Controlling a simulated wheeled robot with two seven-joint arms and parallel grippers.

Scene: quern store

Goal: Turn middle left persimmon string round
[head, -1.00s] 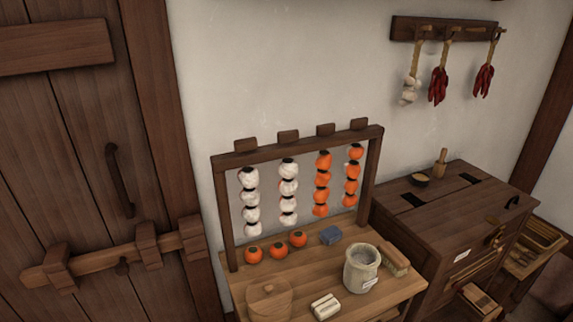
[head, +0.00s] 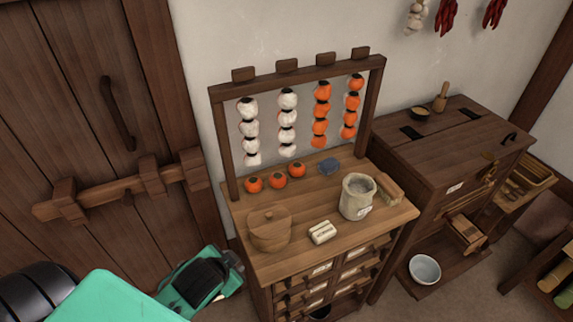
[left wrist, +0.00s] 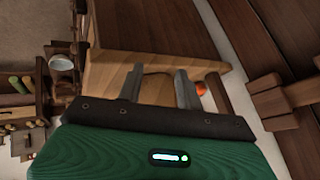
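Four strings of fruit hang from a dark wooden frame (head: 300,73). The middle left persimmon string (head: 287,122) shows white faces with dark bands between the fruits and hangs straight. The far left string (head: 249,131) is also white. The middle right string (head: 321,115) and the far right string (head: 351,107) show orange. My left gripper (head: 236,266) is low beside the left side of the table, well below the strings. In the left wrist view its two fingers (left wrist: 158,84) stand apart with nothing between them. My right gripper is out of view.
A dark chest (head: 450,145) stands right; a door (head: 80,110) is left.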

